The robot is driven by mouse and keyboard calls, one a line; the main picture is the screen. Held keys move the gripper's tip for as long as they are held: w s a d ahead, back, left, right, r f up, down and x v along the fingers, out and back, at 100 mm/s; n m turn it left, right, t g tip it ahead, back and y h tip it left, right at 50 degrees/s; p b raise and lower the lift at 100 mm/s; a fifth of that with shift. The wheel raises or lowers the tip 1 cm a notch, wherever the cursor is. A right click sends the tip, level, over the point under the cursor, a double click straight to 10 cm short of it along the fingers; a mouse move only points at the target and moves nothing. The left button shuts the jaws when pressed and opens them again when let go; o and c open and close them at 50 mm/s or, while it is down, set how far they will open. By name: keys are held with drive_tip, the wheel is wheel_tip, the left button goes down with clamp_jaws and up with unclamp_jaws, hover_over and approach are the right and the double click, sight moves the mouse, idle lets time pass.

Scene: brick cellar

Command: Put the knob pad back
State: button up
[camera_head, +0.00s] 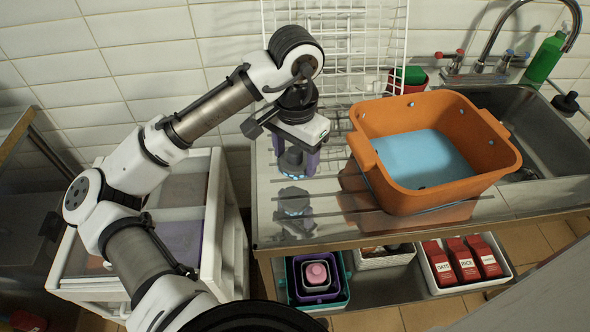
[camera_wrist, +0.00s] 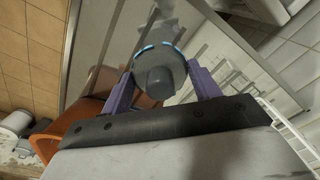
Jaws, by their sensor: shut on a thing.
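The knob pad is a grey piece with a round knob and a glowing blue ring. In the wrist view the knob pad (camera_wrist: 156,76) sits between the two purple fingers of my gripper (camera_wrist: 161,84), which is shut on it. In the head view my gripper (camera_head: 298,160) points down over the left part of the steel counter (camera_head: 330,222), left of the orange basin. The knob pad (camera_head: 291,162) is partly hidden by the fingers. Its reflection shows on the counter just below; I cannot tell whether it touches the counter.
An orange basin (camera_head: 372,120) with a blue bottom stands close to the right. A white wire rack (camera_head: 340,45) is behind. A sink (camera_head: 535,125) and a green bottle (camera_head: 545,58) are further right. Nested boxes (camera_head: 345,290) and red cartons (camera_head: 463,262) are on the shelf below.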

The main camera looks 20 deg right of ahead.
sight(295, 183)
drive_tip(key=shift+f, duration=2.6)
drive_tip(key=shift+f, duration=0.15)
drive_tip(key=o, duration=0.9)
wheel_tip(295, 183, up, 12)
drive_tip(key=shift+r, duration=0.2)
drive_tip(key=shift+d, duration=0.1)
